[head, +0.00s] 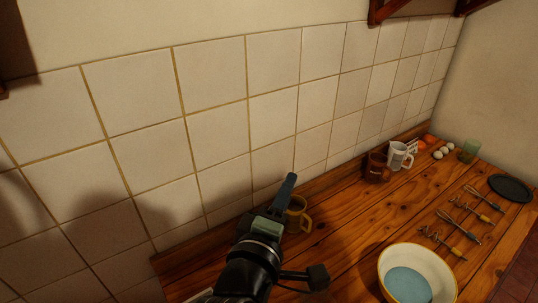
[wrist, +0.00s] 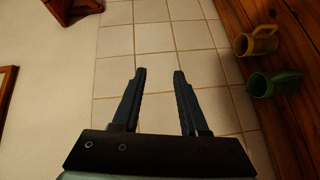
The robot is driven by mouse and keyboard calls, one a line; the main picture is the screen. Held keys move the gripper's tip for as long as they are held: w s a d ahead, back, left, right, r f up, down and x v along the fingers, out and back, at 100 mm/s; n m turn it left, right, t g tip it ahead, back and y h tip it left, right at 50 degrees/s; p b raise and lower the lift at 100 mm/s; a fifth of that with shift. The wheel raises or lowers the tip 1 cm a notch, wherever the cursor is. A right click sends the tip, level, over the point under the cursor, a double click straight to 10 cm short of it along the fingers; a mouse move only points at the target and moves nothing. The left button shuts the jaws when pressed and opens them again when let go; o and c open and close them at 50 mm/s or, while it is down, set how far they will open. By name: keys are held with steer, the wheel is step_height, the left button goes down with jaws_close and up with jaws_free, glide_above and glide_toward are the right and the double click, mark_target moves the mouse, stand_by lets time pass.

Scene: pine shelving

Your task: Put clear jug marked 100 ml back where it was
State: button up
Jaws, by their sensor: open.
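My gripper (head: 284,190) is raised at the tiled wall, close to the mugs at the counter's near back edge. In the wrist view its two fingers (wrist: 160,73) are apart with nothing between them, only wall tiles behind. A pale, see-through or white jug with a handle (head: 399,156) stands upright at the back of the counter, well to the right of my gripper. A greenish clear glass (head: 468,151) stands farther right. I cannot read a 100 ml mark on either.
A yellow mug (wrist: 262,41) and a green mug (wrist: 274,84) stand on the wooden counter (head: 335,235). A brown pot (head: 377,168), eggs (head: 443,152), whisks (head: 462,225), a dark plate (head: 511,188) and a cream bowl (head: 381,262) occupy the right side. Bare wood lies between.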

steer(key=s+a+r+m+t+y, duration=0.1)
steer(key=s+r+m+t, duration=0.2)
steer(key=r, duration=0.9)
steer(key=s+a+r+m+t+y, duration=0.1)
steer(key=r+m+t, duration=0.35)
steer(key=r, duration=0.75)
steer(key=s+a+r+m+t+y, duration=0.1)
steer(key=s+r+m+t+y, duration=0.2)
steer(key=s+r, duration=0.6)
step_height(320, 180, up, 4)
steer(key=shift+s+r+m+t, duration=0.15)
steer(key=shift+s+m+t, duration=0.15)
steer(key=shift+m+t, duration=0.45)
steer(key=shift+d, duration=0.1)
